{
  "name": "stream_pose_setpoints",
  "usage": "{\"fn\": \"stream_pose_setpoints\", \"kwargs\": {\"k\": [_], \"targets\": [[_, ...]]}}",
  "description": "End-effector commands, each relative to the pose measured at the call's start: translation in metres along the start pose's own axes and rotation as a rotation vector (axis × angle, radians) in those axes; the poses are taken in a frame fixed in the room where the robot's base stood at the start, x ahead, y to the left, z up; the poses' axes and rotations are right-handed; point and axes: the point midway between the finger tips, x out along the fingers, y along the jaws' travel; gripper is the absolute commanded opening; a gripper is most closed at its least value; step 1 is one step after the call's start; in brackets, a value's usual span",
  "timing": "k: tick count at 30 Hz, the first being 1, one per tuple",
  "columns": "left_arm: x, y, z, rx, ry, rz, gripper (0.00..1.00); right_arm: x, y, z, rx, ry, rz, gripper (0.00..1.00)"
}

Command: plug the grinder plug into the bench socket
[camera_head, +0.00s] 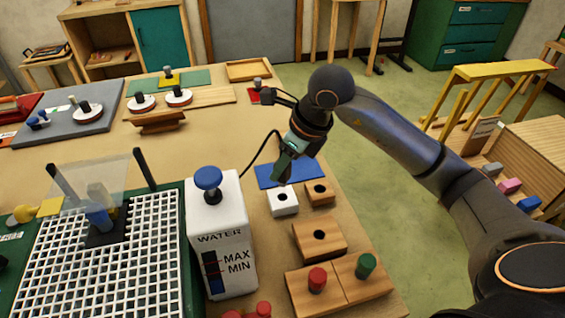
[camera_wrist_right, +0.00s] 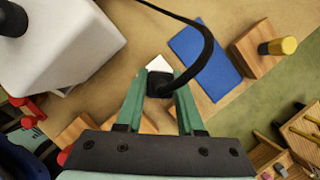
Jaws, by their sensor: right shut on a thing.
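My right gripper (camera_head: 281,174) points down just above the bench socket, a white block (camera_head: 283,203) with a dark hole on top. In the right wrist view, my right gripper's green fingers (camera_wrist_right: 160,92) are shut on the black grinder plug (camera_wrist_right: 159,84). A black cable (camera_wrist_right: 204,45) curves away from the plug; in the head view it runs left behind the water tank. The plug covers most of the socket, whose white corner (camera_wrist_right: 158,63) shows beyond it. I cannot tell whether plug and socket touch. My left gripper is not in view.
The white water tank (camera_head: 222,235) with a blue knob stands left of the socket. A blue mat (camera_head: 262,175) lies behind the socket. Wooden blocks (camera_head: 320,187) stand close on the right and in front. A white grid (camera_head: 110,270) fills the left. The bench's right edge is near.

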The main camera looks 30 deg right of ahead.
Motion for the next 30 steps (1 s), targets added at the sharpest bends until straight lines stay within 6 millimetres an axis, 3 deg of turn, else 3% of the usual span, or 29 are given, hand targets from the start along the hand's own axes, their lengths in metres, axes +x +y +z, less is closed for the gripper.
{"fn": "stream_pose_setpoints", "kwargs": {"k": [3, 9, 30], "targets": [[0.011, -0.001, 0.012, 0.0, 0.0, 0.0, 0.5, 0.016, 0.0, -0.006, 0.0, -0.001, -0.001, 0.0], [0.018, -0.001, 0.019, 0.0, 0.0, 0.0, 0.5, 0.026, 0.0, -0.011, 0.0, -0.001, -0.001, 0.0], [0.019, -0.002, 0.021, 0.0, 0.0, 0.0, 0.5, 0.027, 0.0, -0.011, 0.0, -0.001, -0.002, 0.0]]}}
